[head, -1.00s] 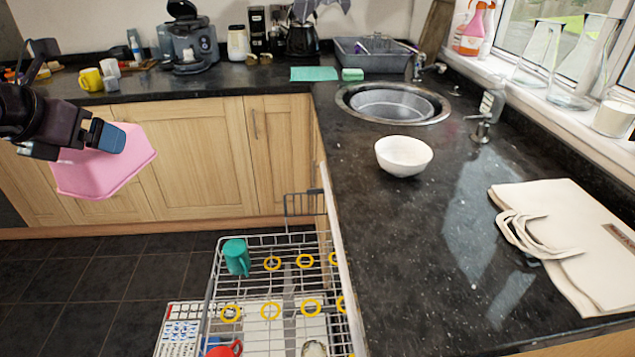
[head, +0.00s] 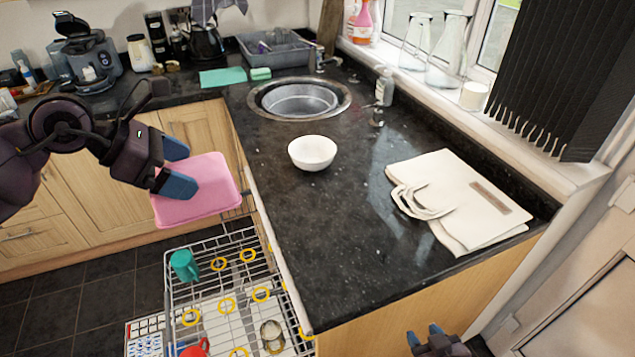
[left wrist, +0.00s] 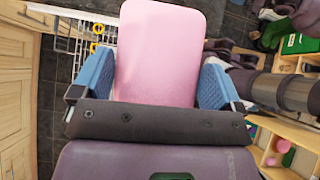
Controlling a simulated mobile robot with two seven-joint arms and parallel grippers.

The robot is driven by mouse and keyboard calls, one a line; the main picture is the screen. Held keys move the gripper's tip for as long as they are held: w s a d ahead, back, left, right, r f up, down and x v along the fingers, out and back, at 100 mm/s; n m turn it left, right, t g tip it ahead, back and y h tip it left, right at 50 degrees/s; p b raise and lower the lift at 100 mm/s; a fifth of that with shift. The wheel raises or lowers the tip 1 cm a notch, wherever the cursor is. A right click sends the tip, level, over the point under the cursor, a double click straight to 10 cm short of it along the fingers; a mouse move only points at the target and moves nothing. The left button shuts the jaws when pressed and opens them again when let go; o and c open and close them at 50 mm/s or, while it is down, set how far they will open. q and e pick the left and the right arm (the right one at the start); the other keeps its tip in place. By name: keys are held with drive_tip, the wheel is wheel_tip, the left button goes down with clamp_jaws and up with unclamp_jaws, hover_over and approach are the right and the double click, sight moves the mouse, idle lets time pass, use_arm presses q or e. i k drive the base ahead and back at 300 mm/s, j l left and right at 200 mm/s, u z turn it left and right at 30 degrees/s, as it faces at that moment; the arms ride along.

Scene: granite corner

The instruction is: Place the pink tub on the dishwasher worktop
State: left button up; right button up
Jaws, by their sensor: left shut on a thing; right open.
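The pink tub (head: 212,196) is held by my left gripper (head: 178,172) in the head view, in the air left of the worktop edge and above the dishwasher rack's far side. In the left wrist view the tub (left wrist: 158,55) sits between the two blue fingers of the gripper (left wrist: 155,85). The dark granite worktop (head: 330,230) runs along the right of the dishwasher. My right gripper (head: 430,338) is open and empty at the bottom, in front of the worktop's near wooden panel.
A white bowl (head: 312,152) stands on the worktop near the sink (head: 300,98). A cream cloth bag (head: 470,205) lies on the right. The pulled-out dishwasher rack (head: 215,262) holds a teal mug (head: 184,265) and a red mug (head: 194,348). The worktop's near left part is clear.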

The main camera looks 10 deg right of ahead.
sight(352, 226)
drive_tip(key=l, duration=0.5)
drive_tip(key=i+l, duration=0.15)
drive_tip(key=l, duration=0.8)
drive_tip(key=i, duration=0.05)
